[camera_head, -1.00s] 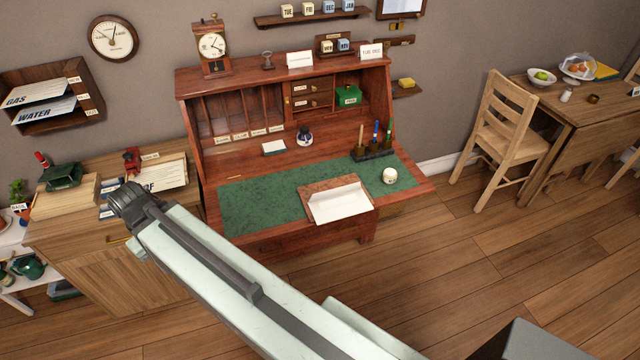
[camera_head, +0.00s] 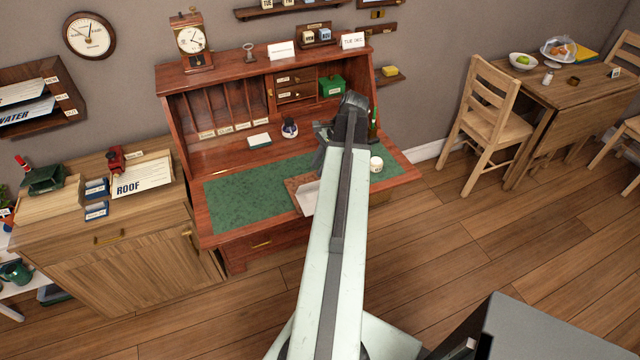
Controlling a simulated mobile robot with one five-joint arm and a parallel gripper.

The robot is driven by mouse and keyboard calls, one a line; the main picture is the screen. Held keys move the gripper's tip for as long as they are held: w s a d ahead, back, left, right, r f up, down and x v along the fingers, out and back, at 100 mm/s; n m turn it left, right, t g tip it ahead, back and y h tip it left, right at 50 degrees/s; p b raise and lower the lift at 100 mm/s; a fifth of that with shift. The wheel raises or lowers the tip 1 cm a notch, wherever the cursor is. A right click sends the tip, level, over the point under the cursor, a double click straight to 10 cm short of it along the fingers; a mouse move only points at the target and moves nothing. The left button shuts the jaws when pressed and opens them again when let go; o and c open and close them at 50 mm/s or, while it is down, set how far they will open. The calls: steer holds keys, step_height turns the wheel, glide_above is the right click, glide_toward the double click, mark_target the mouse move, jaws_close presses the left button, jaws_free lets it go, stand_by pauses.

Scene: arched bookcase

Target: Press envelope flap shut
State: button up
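The white envelope (camera_head: 307,198) lies on a brown board (camera_head: 293,184) at the front of the desk's green writing surface (camera_head: 240,195). My arm crosses in front and hides its right part, so only the left part shows. I cannot tell how its flap stands. My gripper (camera_head: 321,145) is over the back of the writing surface, beyond the envelope in the picture. It is mostly hidden behind my arm's end, and I cannot see its fingers clearly or whether they hold anything.
A white round pot (camera_head: 376,164) stands right of my arm on the desk. A small ink bottle (camera_head: 289,128) and a white block (camera_head: 259,140) stand at the back. The pen stand is mostly hidden by my arm. The left of the green surface is clear.

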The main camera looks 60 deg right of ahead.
steer(key=s+d+m, duration=0.2)
steer(key=s+d, duration=0.1)
steer(key=s, duration=0.1)
steer(key=shift+t, duration=0.3)
steer(key=b+x, duration=0.7)
steer(key=x, duration=0.1)
steer(key=shift+w+a, duration=0.1)
steer(key=shift+r, duration=0.2)
steer(key=shift+c, duration=0.4)
jaws_close()
